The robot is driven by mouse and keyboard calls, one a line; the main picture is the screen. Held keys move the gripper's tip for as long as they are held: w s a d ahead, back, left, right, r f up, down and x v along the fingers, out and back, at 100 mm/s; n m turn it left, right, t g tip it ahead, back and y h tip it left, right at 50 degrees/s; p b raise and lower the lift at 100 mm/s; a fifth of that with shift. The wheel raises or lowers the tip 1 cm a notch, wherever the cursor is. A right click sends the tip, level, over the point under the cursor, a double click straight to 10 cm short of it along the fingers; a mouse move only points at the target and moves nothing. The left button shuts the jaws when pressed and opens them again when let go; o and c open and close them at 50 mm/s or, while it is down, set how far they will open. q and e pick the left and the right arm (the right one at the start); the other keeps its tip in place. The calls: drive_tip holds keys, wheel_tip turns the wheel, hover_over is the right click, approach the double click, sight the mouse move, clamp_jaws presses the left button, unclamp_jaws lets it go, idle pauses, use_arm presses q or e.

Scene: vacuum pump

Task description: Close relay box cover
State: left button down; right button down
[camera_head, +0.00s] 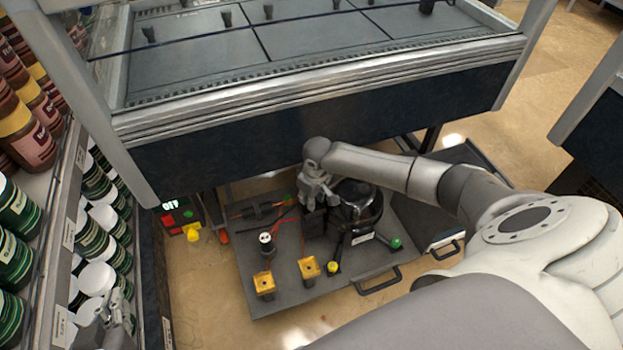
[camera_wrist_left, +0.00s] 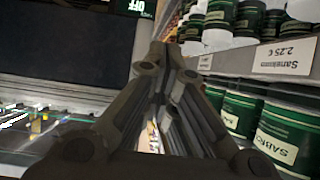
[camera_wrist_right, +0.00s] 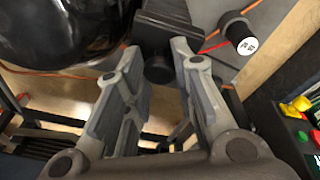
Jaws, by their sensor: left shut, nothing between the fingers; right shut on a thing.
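The black relay box (camera_head: 314,222) stands against the side of the round black compressor (camera_head: 358,205) on a dark pull-out tray (camera_head: 270,300). My right gripper (camera_head: 316,195) reaches down to it from above. In the right wrist view, the right fingers (camera_wrist_right: 160,50) are closed on a black box-shaped part (camera_wrist_right: 168,18), likely the relay box cover, beside the shiny compressor (camera_wrist_right: 60,30). I cannot tell whether the cover is fully seated. My left gripper (camera_head: 118,300) is shut and empty near the shelf at far left; its closed fingers show in the left wrist view (camera_wrist_left: 165,60).
Shelves of jars (camera_head: 95,245) stand close by my left gripper. The refrigerated cabinet (camera_head: 320,120) overhangs the tray. The tray also holds yellow fittings (camera_head: 309,268), a dark cylinder (camera_head: 266,243), a green-capped valve (camera_head: 396,243) and a handle (camera_head: 378,281). A control panel (camera_head: 182,215) is left of it.

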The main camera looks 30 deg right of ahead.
drive_tip(key=shift+s+f+t+p, duration=0.15)
drive_tip(key=shift+s+t+p, duration=0.2)
drive_tip(key=shift+p, duration=0.55)
drive_tip(key=t+p, duration=0.1)
drive_tip(key=p, duration=0.1)
drive_tip(key=shift+s+a+f+p, duration=0.1)
drive_tip(key=shift+s+p, duration=0.25)
drive_tip(key=shift+s, duration=0.05)
drive_tip(key=shift+f+t+h+p, duration=0.2)
drive_tip(key=shift+t+h+p, duration=0.1)
drive_tip(key=shift+p, duration=0.1)
use_arm(q)
drive_tip(key=s+a+f+g+y, duration=0.1)
drive_tip(key=s+a+f+g, duration=0.1)
drive_tip(key=s, duration=0.4)
drive_tip(key=s+a+f+g+y, duration=0.1)
drive_tip(key=s+a+f+g, duration=0.1)
drive_tip(key=s+f+g, duration=0.2)
drive_tip(key=s+g, duration=0.2)
drive_tip(key=s, duration=0.1)
drive_tip(key=shift+a+f+g, duration=0.25)
drive_tip(key=shift+f+g, duration=0.05)
drive_tip(key=shift+f, duration=0.1)
use_arm(e)
drive_tip(key=shift+f, duration=0.1)
drive_tip(key=c, duration=1.2)
unclamp_jaws()
